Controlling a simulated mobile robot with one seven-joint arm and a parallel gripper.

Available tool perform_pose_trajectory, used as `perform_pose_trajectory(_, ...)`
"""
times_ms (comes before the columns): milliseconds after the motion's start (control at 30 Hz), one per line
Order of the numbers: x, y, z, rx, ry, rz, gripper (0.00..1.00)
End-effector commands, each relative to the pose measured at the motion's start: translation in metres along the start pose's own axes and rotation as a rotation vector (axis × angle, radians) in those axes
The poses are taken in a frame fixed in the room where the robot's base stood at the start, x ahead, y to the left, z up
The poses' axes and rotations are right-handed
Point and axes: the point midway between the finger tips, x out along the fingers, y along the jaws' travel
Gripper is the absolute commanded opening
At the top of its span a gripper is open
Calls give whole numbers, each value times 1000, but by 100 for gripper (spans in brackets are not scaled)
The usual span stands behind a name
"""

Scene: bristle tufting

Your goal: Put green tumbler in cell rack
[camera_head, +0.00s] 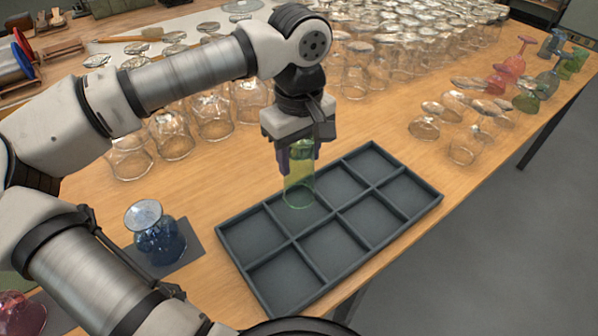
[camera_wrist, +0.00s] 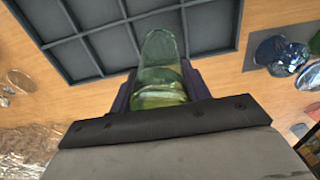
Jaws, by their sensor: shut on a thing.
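The green tumbler (camera_head: 299,186) is clear green glass and upright in the head view. My gripper (camera_head: 301,152) is shut on its upper part from above. The tumbler also shows in the wrist view (camera_wrist: 160,62), between the fingers of my gripper (camera_wrist: 160,92). The dark grey cell rack (camera_head: 284,283) lies on the table with two rows of square cells. The tumbler's lower end overlaps the rack's far-left row in the head view; I cannot tell whether it touches the rack or is above it. The rack's cells look empty.
A blue glass (camera_head: 157,240) stands on a dark mat left of the rack. Many clear glasses (camera_head: 390,62) crowd the table's back, and several (camera_head: 175,135) stand behind my arm. Pink and green glasses stand at right. Bare wood lies right of the rack, by the table edge.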

Motion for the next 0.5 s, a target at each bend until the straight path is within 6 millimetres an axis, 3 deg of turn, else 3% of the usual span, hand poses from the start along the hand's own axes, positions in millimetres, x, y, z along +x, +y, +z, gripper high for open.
perform_pose_trajectory(500, 54, 0, 0, 0, 0, 1, 15)
